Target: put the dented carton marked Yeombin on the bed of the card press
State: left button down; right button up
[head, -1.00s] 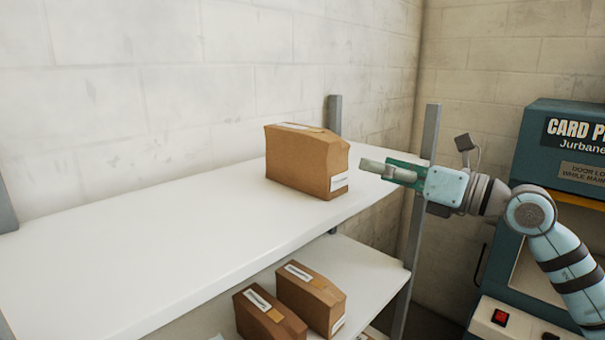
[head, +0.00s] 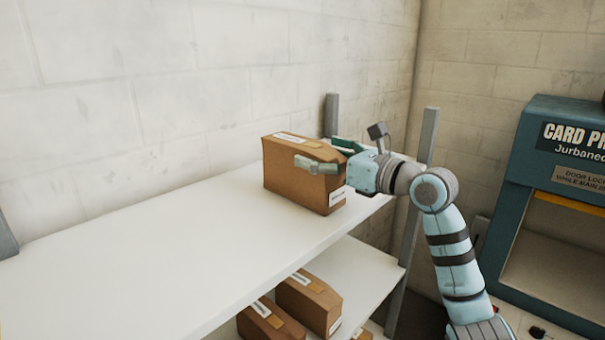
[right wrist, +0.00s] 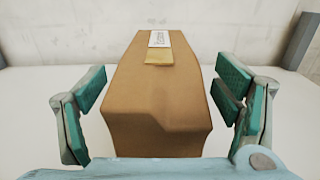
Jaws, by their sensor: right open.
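A dented brown carton (head: 290,175) stands on the upper white shelf, with a white label on top and another low on its end. In the right wrist view the carton (right wrist: 158,100) lies between the open fingers, its label too small to read surely. My right gripper (head: 328,157) is open around the carton's near end, one finger on each side. In the right wrist view the gripper (right wrist: 160,98) shows a gap on both sides of the carton. The card press (head: 560,200) stands at the right, its opening showing below a yellow strip. My left gripper is not in view.
Grey shelf posts (head: 412,215) rise near the right end. The upper shelf (head: 150,250) is bare left of the carton.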

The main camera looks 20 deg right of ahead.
jog(key=shift+w+a, duration=0.3)
jog(key=shift+w, duration=0.1)
jog(key=shift+d, duration=0.1)
jog(key=c, duration=1.3)
jog(key=shift+r, duration=0.1)
jog(key=shift+c, duration=1.2)
